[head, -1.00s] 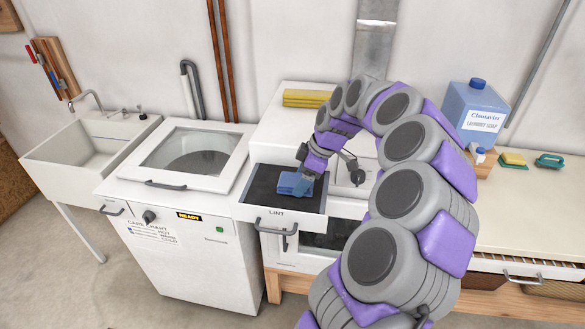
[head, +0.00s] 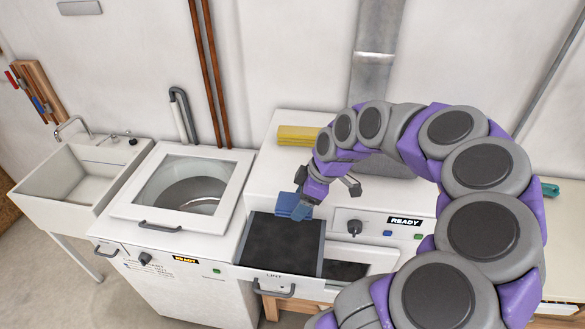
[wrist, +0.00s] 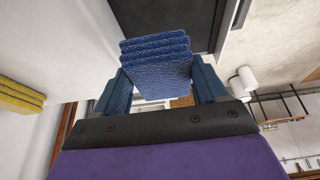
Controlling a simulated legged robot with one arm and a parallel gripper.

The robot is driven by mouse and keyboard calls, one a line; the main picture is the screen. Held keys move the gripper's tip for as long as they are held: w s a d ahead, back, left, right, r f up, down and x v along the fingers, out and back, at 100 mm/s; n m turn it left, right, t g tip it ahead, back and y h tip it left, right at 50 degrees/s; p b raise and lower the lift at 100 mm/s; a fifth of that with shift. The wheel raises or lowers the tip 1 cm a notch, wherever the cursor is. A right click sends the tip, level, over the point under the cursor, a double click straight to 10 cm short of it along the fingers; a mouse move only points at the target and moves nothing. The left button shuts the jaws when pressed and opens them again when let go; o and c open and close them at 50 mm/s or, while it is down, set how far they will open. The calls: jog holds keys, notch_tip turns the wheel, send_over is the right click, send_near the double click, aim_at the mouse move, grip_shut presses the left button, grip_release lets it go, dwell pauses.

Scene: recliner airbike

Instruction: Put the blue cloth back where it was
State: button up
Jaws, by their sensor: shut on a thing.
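The blue cloth (head: 289,203) is a folded stack held in my gripper (head: 298,207), above the back edge of the open lint drawer (head: 282,248). In the wrist view the cloth (wrist: 156,68) sits between the two blue fingers of my gripper (wrist: 160,88), which is shut on it. The drawer's dark bed looks empty. A stack of folded yellow cloths (head: 298,135) lies on top of the white dryer (head: 285,172), behind my gripper. The yellow stack also shows at the left of the wrist view (wrist: 20,95).
A top-loading washer (head: 185,190) with a glass lid stands left of the dryer, and a sink (head: 80,178) is further left. A metal duct (head: 375,60) rises behind the dryer. The dryer top beside the yellow stack has free room. My arm hides much of the right side.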

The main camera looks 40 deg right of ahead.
jog(key=w+d, duration=0.2)
jog(key=w+d+f, duration=0.1)
jog(key=w+d, duration=0.4)
jog(key=shift+w+d+f, duration=0.2)
jog(key=shift+w+d, duration=0.1)
jog(key=w, duration=0.3)
jog(key=shift+w+d+p, duration=0.35)
jog(key=shift+w+p, duration=0.05)
jog(key=shift+w+d+f, duration=0.1)
jog(key=shift+w+d, duration=0.25)
jog(key=shift+w, duration=0.2)
jog(key=shift+w+d, duration=0.15)
jog(key=shift+d, duration=0.15)
jog(key=shift+d+f, duration=0.15)
jog(key=shift+d, duration=0.1)
jog(key=f, duration=0.3)
jog(key=shift+d, duration=0.2)
jog(key=shift+a+f, duration=0.1)
jog(key=shift+f, duration=0.1)
jog(key=shift+a, duration=0.4)
jog(key=o, duration=0.9)
jog(key=shift+d+f, duration=0.15)
jog(key=shift+d, duration=0.25)
jog(key=shift+o, duration=0.2)
